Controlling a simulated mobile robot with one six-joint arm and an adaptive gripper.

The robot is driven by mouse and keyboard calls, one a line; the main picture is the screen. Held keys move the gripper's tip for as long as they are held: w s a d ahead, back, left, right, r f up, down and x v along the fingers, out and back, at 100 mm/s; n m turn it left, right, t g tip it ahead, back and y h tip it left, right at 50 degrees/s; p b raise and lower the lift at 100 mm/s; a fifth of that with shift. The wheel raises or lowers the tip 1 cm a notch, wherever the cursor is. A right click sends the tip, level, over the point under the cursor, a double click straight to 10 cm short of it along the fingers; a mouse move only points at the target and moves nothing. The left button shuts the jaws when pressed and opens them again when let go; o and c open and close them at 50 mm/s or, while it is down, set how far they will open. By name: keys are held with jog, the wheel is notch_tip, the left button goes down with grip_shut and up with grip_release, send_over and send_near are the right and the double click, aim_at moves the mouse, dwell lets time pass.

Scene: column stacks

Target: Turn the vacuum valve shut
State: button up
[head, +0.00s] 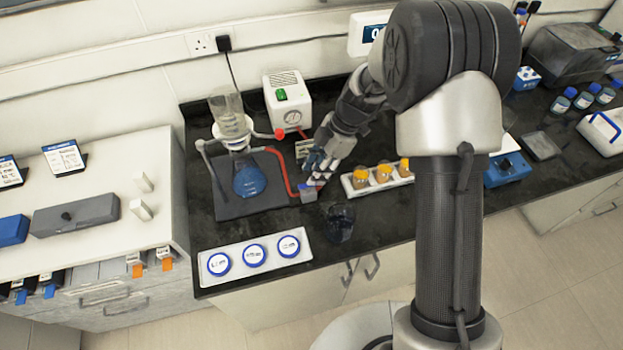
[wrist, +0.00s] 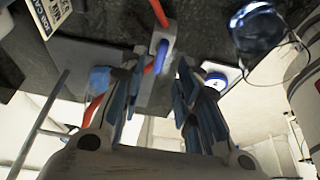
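The vacuum valve (head: 308,193) is a small grey block on the dark bench, joined to a red tube (head: 279,170). In the wrist view the valve body (wrist: 164,78) lies beyond my fingers, with its blue lever (wrist: 159,57) in line with the red tube (wrist: 158,12). My gripper (head: 316,168) is just above the valve in the head view. In the wrist view my gripper (wrist: 160,72) is open, with one finger on each side of the lever and a gap on both sides. I cannot tell the exact height between fingertips and lever.
A flask of blue liquid (head: 249,180) stands on a dark mat left of the valve. The white pump (head: 286,103) is behind. A glass beaker (head: 341,222) is close in front, and a rack of orange-capped vials (head: 348,184) is at right. A tray with round dishes (head: 215,277) lies front left.

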aim_at(308, 187)
jog(key=shift+x, duration=1.9)
jog(key=shift+c, duration=0.4)
grip_shut()
